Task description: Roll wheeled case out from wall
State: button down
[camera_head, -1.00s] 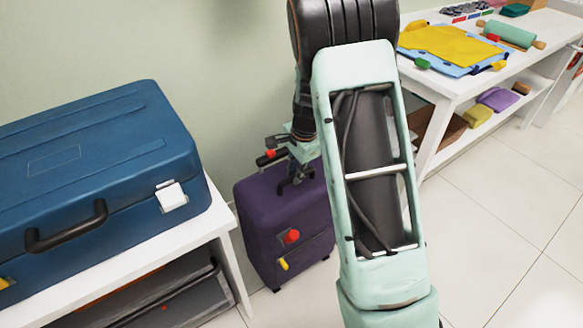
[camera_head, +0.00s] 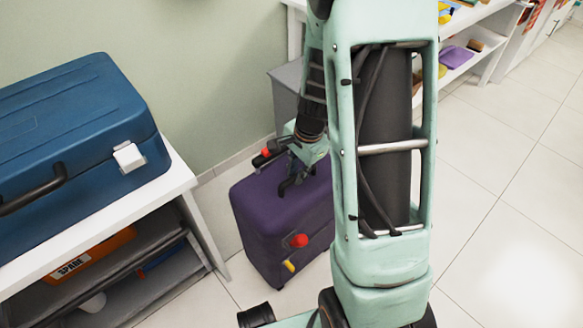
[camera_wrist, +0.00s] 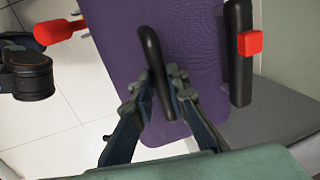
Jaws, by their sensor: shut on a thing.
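The purple wheeled case (camera_head: 262,215) stands upright on the tiled floor, between the white bench on the left and my arm. A red knob and a yellow tab show on its side. My gripper (camera_head: 292,182) is above the case top, shut on its black carry handle. In the wrist view, the gripper fingers (camera_wrist: 168,95) close around the black handle (camera_wrist: 152,58) on the purple top of the case (camera_wrist: 195,40). A second black bar with a red button (camera_wrist: 249,43) lies beside it along the case's edge. The case's wheels are not clear to see.
A blue toolbox (camera_head: 75,135) sits on the white bench (camera_head: 180,178) at left, with an orange box marked SPARE (camera_head: 82,260) on the shelf below. A grey unit (camera_head: 290,90) stands behind the case by the wall. Open tiled floor (camera_head: 490,200) lies to the right.

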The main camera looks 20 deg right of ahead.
jog(key=shift+s+d+f, duration=0.1)
jog(key=shift+s, duration=0.2)
jog(key=c, duration=1.9)
grip_release()
jog(key=shift+r, duration=0.2)
jog(key=shift+r, duration=0.3)
jog(key=r, duration=0.3)
jog(key=s+r, duration=0.1)
jog(key=r, duration=0.3)
jog(key=s+d+r, duration=0.1)
jog(key=r, duration=0.3)
